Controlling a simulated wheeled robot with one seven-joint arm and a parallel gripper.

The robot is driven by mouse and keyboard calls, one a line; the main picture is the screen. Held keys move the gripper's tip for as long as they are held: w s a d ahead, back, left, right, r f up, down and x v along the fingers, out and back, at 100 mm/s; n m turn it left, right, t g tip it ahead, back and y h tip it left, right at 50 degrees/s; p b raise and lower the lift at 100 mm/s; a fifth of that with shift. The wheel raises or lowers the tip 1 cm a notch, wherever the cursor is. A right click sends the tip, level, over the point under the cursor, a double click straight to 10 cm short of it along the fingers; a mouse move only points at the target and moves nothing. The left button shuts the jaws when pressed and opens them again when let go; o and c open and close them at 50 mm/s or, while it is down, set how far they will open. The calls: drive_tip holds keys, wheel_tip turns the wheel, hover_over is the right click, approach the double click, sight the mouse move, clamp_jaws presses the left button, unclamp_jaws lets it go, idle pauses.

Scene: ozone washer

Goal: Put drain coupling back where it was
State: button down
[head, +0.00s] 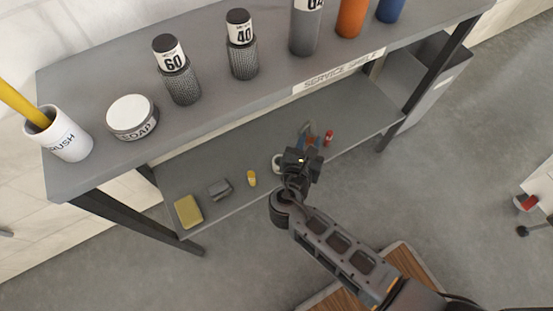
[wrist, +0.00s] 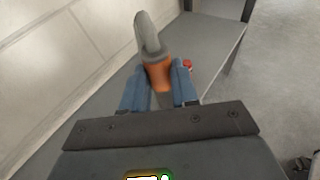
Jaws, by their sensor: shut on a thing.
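My gripper (wrist: 158,82) is shut on an orange and grey piece that I take to be the drain coupling (wrist: 157,75). Its orange lower part sits between the blue fingers, and its grey upper part rises above them, bent at the top. In the head view my gripper (head: 309,137) is over the right part of the lower shelf, and the held piece is small and partly hidden there. I cannot tell whether the piece touches the shelf.
The lower shelf (head: 235,172) holds a yellow sponge (head: 188,211), a grey block (head: 220,189), a small yellow item (head: 252,178), a partly hidden pale item (head: 277,163) and a red item (head: 328,138). The upper shelf (head: 210,119), carrying jars and bottles, overhangs its back.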

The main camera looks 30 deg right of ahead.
drive_tip(key=w+a+f+b, duration=0.1)
drive_tip(key=a, duration=0.1)
drive_tip(key=w+a+f+b, duration=0.1)
drive_tip(key=a+f, duration=0.1)
drive_tip(key=w+a+f+b, duration=0.1)
drive_tip(key=a+f, duration=0.1)
drive_tip(key=a, duration=0.1)
drive_tip(key=shift+w, duration=0.35)
wheel_tip(320, 180, down, 4)
drive_tip(key=b, duration=0.2)
drive_tip(key=shift+b, duration=0.3)
drive_tip(key=c, duration=0.9)
unclamp_jaws()
drive_tip(key=shift+o, duration=0.2)
drive_tip(key=shift+a, duration=0.1)
